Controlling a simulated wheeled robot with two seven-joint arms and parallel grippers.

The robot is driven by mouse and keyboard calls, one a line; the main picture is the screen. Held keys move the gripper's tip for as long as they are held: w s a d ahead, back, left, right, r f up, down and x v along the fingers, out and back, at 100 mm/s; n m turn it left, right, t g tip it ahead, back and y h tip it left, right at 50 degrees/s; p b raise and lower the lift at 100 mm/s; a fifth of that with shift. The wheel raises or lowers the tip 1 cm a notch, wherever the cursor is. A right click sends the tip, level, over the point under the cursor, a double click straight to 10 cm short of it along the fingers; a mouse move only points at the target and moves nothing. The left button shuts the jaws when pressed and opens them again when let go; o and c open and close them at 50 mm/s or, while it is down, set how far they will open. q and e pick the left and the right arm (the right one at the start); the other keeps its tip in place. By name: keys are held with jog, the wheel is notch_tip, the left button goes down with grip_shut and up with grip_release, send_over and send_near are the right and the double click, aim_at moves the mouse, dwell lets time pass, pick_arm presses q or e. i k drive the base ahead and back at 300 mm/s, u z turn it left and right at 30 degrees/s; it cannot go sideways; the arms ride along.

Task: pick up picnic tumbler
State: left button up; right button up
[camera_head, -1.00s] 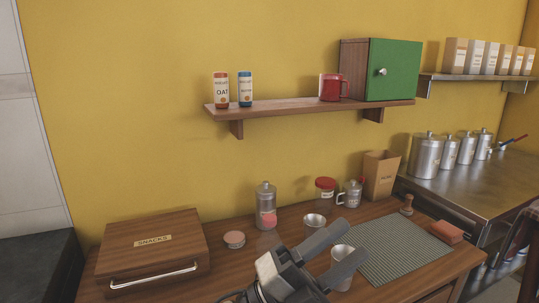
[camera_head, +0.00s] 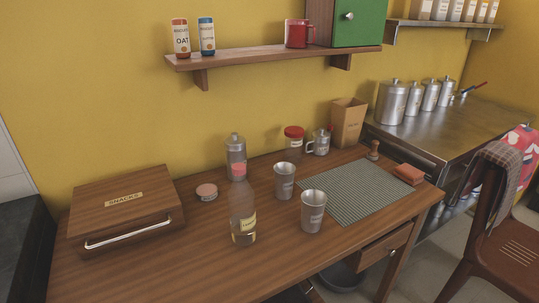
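Two steel tumblers stand upright on the wooden table, one nearer (camera_head: 313,212) and one a little behind it to the left (camera_head: 284,181). Each has a small label too small to read, so I cannot tell which is the picnic tumbler. The nearer one stands just left of a green-grey woven mat (camera_head: 355,190). Neither of my grippers is in view.
A clear bottle (camera_head: 243,213) stands left of the tumblers. Behind are a steel canister (camera_head: 236,150), a red-lidded jar (camera_head: 293,140), a steel mug (camera_head: 320,142) and a paper bag (camera_head: 348,122). A snacks box (camera_head: 125,200) sits left. The table's front middle is clear.

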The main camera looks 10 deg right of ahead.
aim_at(284, 172)
jog(key=u, duration=3.75)
jog(key=k, duration=1.7)
jog(key=z, duration=1.9)
